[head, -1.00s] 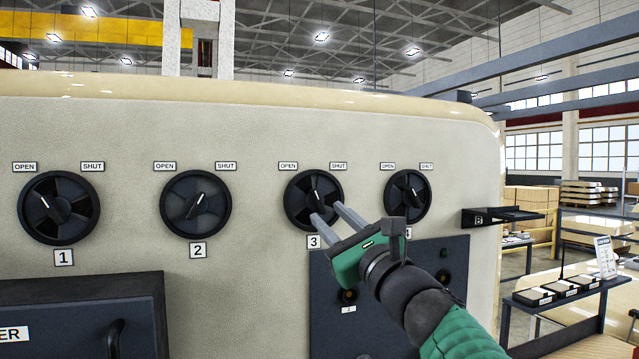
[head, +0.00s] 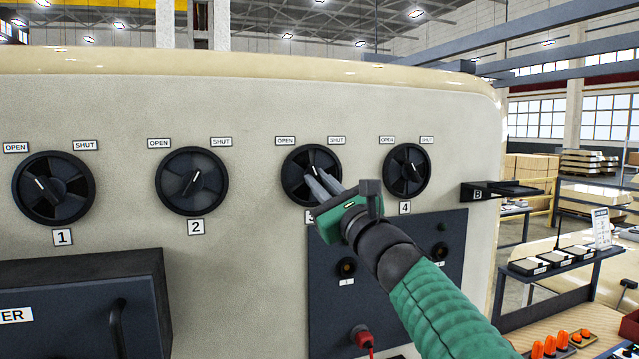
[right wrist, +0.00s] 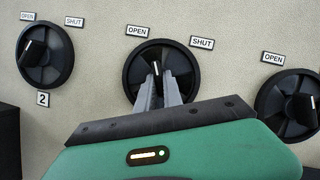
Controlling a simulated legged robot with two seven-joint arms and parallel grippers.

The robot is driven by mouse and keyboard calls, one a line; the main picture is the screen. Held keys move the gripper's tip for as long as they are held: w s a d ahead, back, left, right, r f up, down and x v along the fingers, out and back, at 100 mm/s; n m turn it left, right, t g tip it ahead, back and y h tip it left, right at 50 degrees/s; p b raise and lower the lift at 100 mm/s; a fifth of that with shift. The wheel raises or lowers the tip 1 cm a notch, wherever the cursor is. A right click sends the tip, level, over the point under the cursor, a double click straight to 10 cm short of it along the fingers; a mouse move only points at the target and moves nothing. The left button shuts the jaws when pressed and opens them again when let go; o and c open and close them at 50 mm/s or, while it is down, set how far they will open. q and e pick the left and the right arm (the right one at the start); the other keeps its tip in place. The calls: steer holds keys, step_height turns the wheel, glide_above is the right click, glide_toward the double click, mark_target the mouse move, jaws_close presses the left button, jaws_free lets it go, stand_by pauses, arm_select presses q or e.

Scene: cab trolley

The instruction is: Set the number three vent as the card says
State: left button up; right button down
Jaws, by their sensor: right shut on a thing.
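The number three vent (head: 297,165) is a round black dial on the cream panel, with OPEN at its upper left and SHUT at its upper right. It also shows in the right wrist view (right wrist: 135,72). My right gripper (head: 322,180) has its two grey fingers shut on the dial's central knob (right wrist: 156,68). The knob's white mark points roughly up, between the two labels. The fingers cover the knob's lower part. A small white card (head: 602,228) stands on the shelf at the right; its text is too small to read. My left gripper is out of view.
Vent 1 (head: 75,187), vent 2 (head: 213,182) and vent 4 (head: 408,160) are similar dials in the same row. Below are a dark box with a handle (head: 80,300) and a dark socket panel (head: 325,265). A black bracket marked B (head: 505,188) juts out at the right.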

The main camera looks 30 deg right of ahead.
steer(key=shift+n, duration=0.3)
steer(key=shift+n+y, duration=0.6)
steer(key=shift+n, duration=0.2)
steer(key=c, duration=1.5)
jaws_free()
steer(key=shift+s, duration=0.1)
